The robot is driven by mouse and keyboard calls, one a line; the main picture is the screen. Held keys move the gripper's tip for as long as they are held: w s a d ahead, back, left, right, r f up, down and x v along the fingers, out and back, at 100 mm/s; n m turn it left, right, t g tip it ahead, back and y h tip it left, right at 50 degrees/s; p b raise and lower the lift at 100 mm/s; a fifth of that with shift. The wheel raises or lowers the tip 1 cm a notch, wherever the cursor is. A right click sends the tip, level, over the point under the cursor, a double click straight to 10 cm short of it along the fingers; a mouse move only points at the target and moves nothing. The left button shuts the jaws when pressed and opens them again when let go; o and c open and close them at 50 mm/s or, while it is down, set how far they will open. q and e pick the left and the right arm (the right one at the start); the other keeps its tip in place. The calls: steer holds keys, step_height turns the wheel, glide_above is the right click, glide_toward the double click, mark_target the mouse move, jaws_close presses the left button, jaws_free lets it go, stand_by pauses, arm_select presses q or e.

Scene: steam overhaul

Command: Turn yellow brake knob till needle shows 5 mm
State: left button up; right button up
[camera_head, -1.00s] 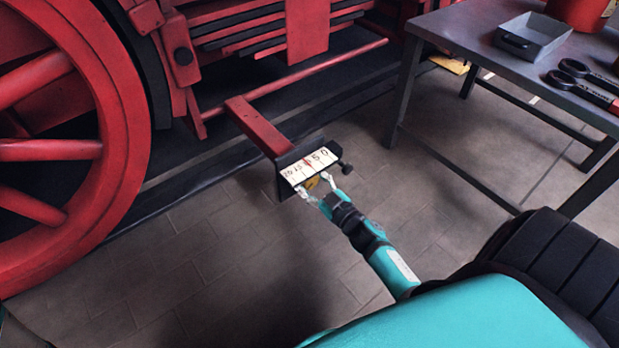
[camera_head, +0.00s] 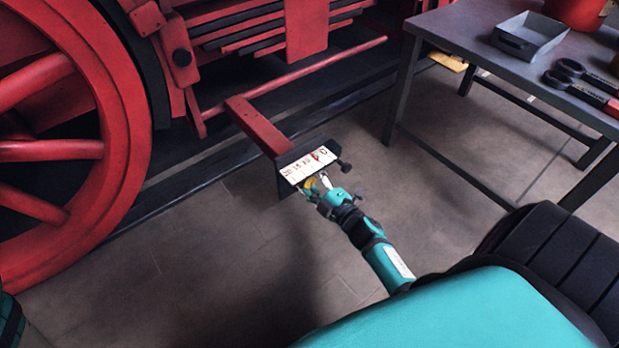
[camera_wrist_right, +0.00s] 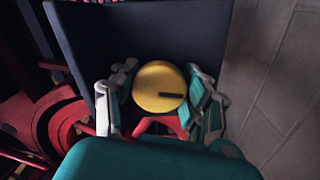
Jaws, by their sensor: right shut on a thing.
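The yellow brake knob (camera_wrist_right: 158,85) is round with a black mark pointing right in the right wrist view. My right gripper (camera_wrist_right: 160,92) is shut on it, with fingers on its left and right sides. In the head view the gripper (camera_head: 318,185) largely hides the knob below the white gauge scale (camera_head: 297,173). The scale runs from 20 at the left to 0 at the right. The red needle (camera_head: 316,157) stands at its right part, close to where 5 is marked. The exact reading is too small to tell. My left gripper is out of view.
A dark plate (camera_head: 283,184) on a red bracket (camera_head: 257,127) carries the gauge. A red wheel (camera_head: 70,150) stands at the left. A grey table (camera_head: 480,45) with a tray (camera_head: 530,37) and tools (camera_head: 580,85) is at the right. The floor around my arm is clear.

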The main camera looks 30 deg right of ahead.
steer(key=shift+n, duration=0.8)
steer(key=o, duration=1.2)
steer(key=shift+s, duration=0.1)
steer(key=shift+s+d, duration=0.15)
steer(key=shift+s, duration=1.85)
steer(key=shift+s+d, duration=0.15)
steer(key=shift+s, duration=1.8)
steer(key=shift+f, duration=0.1)
